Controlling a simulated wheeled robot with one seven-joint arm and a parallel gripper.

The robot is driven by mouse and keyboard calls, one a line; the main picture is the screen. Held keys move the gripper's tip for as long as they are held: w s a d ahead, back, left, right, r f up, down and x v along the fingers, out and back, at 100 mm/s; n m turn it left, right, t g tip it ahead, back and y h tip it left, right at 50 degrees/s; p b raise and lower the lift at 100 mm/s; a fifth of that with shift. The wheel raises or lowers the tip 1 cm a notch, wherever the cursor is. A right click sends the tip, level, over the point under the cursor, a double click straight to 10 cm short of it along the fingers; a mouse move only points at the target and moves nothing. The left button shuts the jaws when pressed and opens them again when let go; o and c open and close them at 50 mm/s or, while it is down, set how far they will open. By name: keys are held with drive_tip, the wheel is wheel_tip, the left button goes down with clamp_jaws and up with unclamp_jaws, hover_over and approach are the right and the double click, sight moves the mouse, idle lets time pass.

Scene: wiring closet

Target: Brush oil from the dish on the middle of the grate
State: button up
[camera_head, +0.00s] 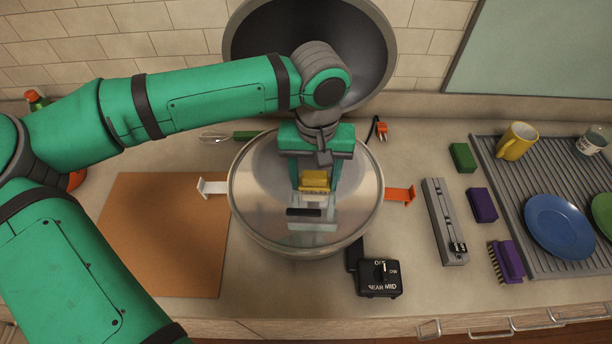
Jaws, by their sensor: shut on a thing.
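An electric grill (243,205) with a round, shiny rim stands in the middle of the counter. It has a white side handle (212,188) and an orange one (400,195). A clear, glassy round surface seems to cover its top, so I cannot make out the grate. My gripper (314,192) points down over the middle of the grill, shut on a yellow block-like thing (315,177). A short black bar (303,212) lies just below it; I cannot tell whether it belongs to the held thing. I cannot identify an oil dish or a brush for oil.
A dark dome (345,45) rises behind the grill. A control dial (380,278) stands in front. A brown board (160,240) lies left. Right are a grey bar (444,222), sponges (482,205), a purple brush (507,262) and a drying rack (500,180) with dishes.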

drive_tip(key=shift+d, duration=0.2)
drive_tip(key=shift+w+a+f, duration=0.1)
drive_tip(key=shift+a, duration=2.4)
drive_tip(key=shift+r, duration=0.9)
